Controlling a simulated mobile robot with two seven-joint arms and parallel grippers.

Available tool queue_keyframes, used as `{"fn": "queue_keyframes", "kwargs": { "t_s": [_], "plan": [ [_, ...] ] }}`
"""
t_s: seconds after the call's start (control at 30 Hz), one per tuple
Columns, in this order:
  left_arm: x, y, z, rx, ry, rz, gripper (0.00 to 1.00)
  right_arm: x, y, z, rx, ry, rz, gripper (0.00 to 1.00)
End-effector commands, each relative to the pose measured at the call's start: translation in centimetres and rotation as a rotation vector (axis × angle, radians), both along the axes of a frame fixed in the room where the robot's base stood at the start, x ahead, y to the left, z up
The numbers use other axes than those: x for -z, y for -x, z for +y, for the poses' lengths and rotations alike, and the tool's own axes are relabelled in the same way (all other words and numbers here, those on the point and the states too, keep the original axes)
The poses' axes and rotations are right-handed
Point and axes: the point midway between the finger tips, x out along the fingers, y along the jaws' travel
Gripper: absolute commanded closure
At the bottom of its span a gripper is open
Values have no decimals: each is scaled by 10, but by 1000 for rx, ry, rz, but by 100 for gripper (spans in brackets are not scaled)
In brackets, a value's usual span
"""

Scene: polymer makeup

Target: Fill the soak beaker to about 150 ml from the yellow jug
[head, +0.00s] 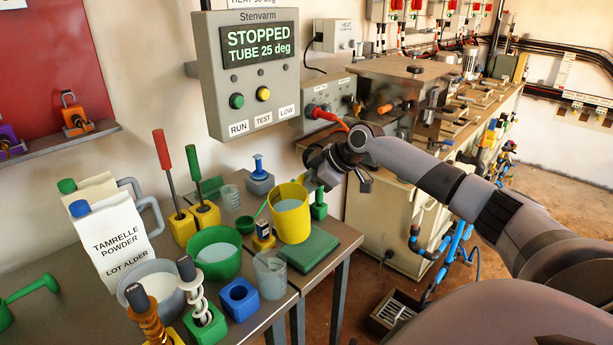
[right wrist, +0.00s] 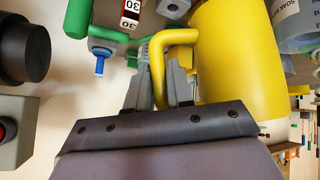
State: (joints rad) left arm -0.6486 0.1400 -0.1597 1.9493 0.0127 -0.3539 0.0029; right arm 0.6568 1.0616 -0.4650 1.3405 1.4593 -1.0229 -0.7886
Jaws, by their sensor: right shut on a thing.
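The yellow jug (head: 292,222) holds pale liquid and is upright over the green pad (head: 318,247); I cannot tell whether it touches the pad. My right gripper (head: 322,178) is behind it. In the right wrist view, my right gripper (right wrist: 162,72) is shut on the handle of the yellow jug (right wrist: 235,65). The clear soak beaker (head: 270,278) stands in front of the jug, near the table's front edge. Part of its lettering shows in the right wrist view (right wrist: 297,22). I cannot read its liquid level. My left gripper is not in view.
A green bowl (head: 218,262) of pale liquid and a blue block (head: 239,300) stand left of the beaker. The control box (head: 247,75) hangs above. The table edge is close at right.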

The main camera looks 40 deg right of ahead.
Motion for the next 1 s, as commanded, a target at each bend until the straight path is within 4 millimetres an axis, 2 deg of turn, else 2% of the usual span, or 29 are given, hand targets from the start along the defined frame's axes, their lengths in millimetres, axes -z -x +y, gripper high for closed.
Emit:
{"fn": "queue_keyframes", "kwargs": {
  "t_s": [0.03, 0.53, 1.0],
  "plan": [
    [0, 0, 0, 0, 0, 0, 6, -8, 1, 2, -2, 29, -22, 100],
    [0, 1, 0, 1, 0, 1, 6, -41, 14, 31, -3, 345, -170, 100],
    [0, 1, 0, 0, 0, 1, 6, -44, 15, 31, -15, 359, -184, 100]
  ]
}}
